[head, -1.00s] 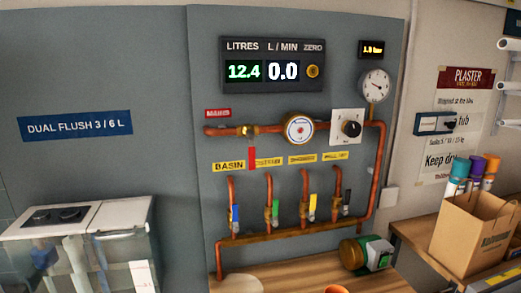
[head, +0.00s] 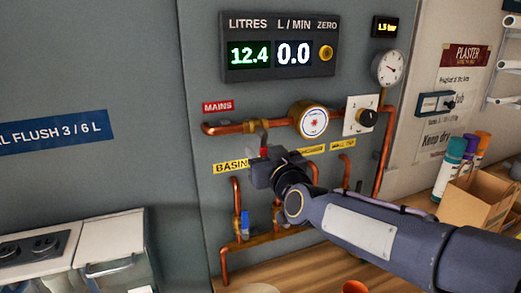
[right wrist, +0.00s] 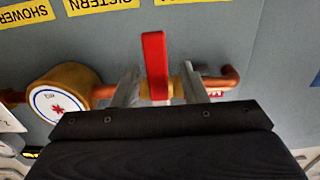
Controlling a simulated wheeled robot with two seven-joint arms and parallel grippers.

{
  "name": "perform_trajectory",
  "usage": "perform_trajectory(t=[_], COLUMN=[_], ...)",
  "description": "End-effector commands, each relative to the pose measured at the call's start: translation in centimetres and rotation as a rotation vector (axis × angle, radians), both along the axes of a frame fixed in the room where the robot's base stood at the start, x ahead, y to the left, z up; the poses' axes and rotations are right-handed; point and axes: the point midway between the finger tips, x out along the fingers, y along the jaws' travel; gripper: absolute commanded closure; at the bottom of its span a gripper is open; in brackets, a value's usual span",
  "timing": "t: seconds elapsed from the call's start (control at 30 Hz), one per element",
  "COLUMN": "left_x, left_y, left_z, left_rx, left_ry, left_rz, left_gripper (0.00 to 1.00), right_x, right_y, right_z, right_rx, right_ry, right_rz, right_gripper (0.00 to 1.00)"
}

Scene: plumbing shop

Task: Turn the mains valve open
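The mains valve sits on the upper copper pipe below the red MAINS label (head: 218,107). Its red lever (right wrist: 155,60) stands across the pipe in the right wrist view, which sees the panel upside down. My right gripper (head: 263,150) is at the valve and hides most of the lever in the head view. In the right wrist view my right gripper (right wrist: 159,85) is open, with one finger on each side of the lever and a gap on both sides. The display (head: 278,54) reads 12.4 litres and 0.0 L/min. My left gripper is out of view.
A round meter (head: 312,121) and a black knob (head: 367,117) sit right of the valve on the same pipe. Branch pipes with small levers, one blue (head: 245,223), run below my right arm. A cardboard box (head: 478,200) stands on the right bench.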

Motion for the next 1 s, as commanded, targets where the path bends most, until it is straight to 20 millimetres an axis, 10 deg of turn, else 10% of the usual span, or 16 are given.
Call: perform_trajectory(t=[0.43,0.73,1.0], left_x=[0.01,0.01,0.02], left_y=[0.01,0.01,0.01], left_z=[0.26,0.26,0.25], left_rx=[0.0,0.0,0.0], left_ry=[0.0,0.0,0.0], left_rz=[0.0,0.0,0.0], left_gripper=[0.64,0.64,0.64], right_x=[1.48,1.47,1.45], right_y=[0.58,0.56,0.57], right_z=[0.0,-0.01,-0.02], right_rx=[0.001,0.001,0.002], right_ry=[0.002,0.002,0.002], right_rz=[0.001,0.0,0.0], right_gripper=[0.61,0.99,1.0])
